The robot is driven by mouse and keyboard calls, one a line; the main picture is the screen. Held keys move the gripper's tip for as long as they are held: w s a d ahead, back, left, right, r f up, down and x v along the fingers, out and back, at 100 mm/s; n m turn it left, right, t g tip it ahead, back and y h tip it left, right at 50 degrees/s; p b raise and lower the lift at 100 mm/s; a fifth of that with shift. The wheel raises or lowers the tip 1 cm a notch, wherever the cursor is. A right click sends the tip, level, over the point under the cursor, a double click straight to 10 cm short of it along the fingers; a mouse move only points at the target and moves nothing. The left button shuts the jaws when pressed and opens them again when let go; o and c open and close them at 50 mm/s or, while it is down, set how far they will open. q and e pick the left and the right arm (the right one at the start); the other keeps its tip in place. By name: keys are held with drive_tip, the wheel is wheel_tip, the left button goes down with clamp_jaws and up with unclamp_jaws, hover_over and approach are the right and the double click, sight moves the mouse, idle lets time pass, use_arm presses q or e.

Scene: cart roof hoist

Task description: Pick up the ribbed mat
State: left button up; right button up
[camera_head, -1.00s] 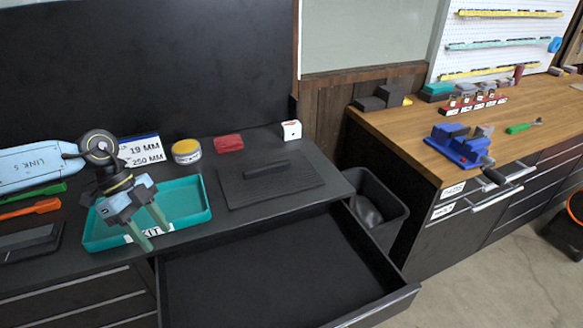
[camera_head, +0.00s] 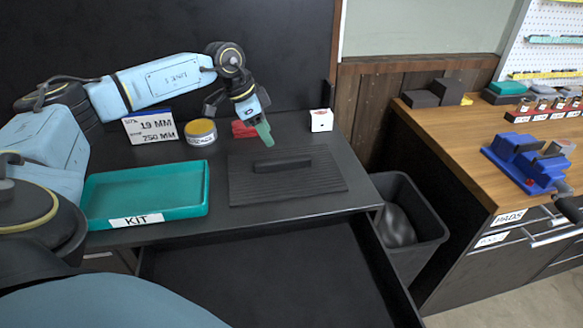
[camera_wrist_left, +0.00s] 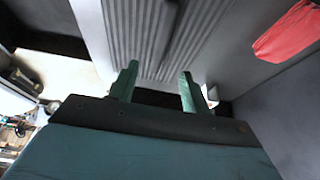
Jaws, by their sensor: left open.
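The ribbed mat (camera_head: 300,191) is a dark, flat, grooved rectangle lying on the black worktop, with a raised dark bar (camera_head: 283,165) across its upper middle. In the left wrist view, the mat's ribs (camera_wrist_left: 132,38) fill the top middle. My left gripper (camera_head: 264,134) is above the mat's back edge, with its green fingers pointing down and apart from the mat. In the left wrist view its two fingers (camera_wrist_left: 157,88) stand apart with nothing held between them. My right gripper is not in view.
A teal KIT tray (camera_head: 196,190) lies left of the mat. A red block (camera_head: 240,130), a yellow-lidded tin (camera_head: 201,131), a size sign (camera_head: 150,128) and a white box (camera_head: 321,120) stand behind. An open drawer (camera_head: 270,270) lies in front, a bin (camera_head: 432,232) at right.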

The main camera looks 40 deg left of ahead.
sight(283, 159)
use_arm(q)
drive_tip(key=x, duration=0.4)
drive_tip(key=shift+s, duration=0.2)
drive_tip(key=shift+w+d+f, duration=0.1)
drive_tip(key=shift+w+f, duration=0.05)
drive_tip(key=shift+f, duration=0.1)
drive_tip(key=shift+x, duration=0.85)
drive_tip(key=x, duration=0.3)
drive_tip(key=shift+w, duration=0.3)
drive_tip(key=shift+f, duration=0.15)
drive_tip(key=c, duration=0.9)
clamp_jaws()
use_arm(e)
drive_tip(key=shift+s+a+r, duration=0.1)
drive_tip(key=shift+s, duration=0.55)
